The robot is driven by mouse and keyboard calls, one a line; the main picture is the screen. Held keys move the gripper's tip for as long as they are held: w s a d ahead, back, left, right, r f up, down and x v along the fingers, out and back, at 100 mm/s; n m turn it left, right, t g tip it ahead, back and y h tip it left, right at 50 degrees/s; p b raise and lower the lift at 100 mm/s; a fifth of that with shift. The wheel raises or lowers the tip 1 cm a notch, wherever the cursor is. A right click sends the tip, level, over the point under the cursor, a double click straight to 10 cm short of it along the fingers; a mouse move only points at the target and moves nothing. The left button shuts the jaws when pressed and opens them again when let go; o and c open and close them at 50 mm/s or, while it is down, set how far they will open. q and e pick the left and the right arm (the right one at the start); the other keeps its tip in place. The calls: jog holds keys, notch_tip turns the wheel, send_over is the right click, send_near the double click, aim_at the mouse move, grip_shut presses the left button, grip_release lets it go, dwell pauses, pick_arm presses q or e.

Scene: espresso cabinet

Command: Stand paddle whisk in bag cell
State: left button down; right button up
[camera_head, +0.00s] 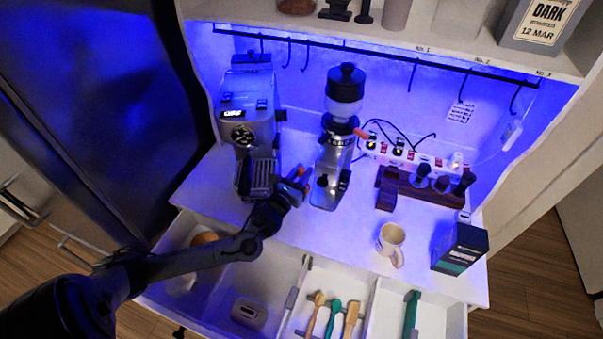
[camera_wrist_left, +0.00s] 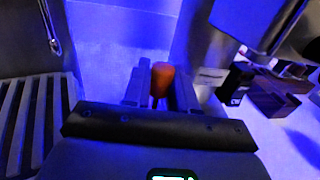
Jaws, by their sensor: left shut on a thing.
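My left gripper (camera_head: 299,180) is above the counter, in front of the espresso machine and left of the grinder. It is shut on a small orange-red piece (camera_wrist_left: 161,80), which shows between the two fingers in the left wrist view. Only its rounded end shows, so I cannot tell whether it is the paddle whisk. In the open drawer are wooden-handled tools (camera_head: 351,318) and teal tools (camera_head: 411,312); none is clearly a paddle whisk. Divided drawer cells (camera_head: 215,275) lie at the front, but I cannot tell which is the bag cell. My right gripper is out of view.
The espresso machine (camera_head: 248,110) and grinder (camera_head: 336,140) stand at the back. A cream mug (camera_head: 391,238) and a dark box (camera_head: 460,250) are on the right counter, before a wooden tamper stand (camera_head: 425,187). A grey device (camera_head: 249,313) lies in the drawer. Hooks hang from the rail above.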

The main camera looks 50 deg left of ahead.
pick_arm(q)
jog(key=shift+f, duration=0.1)
jog(key=c, duration=0.9)
grip_release()
jog(key=p+v, duration=0.1)
jog(key=v, duration=1.1)
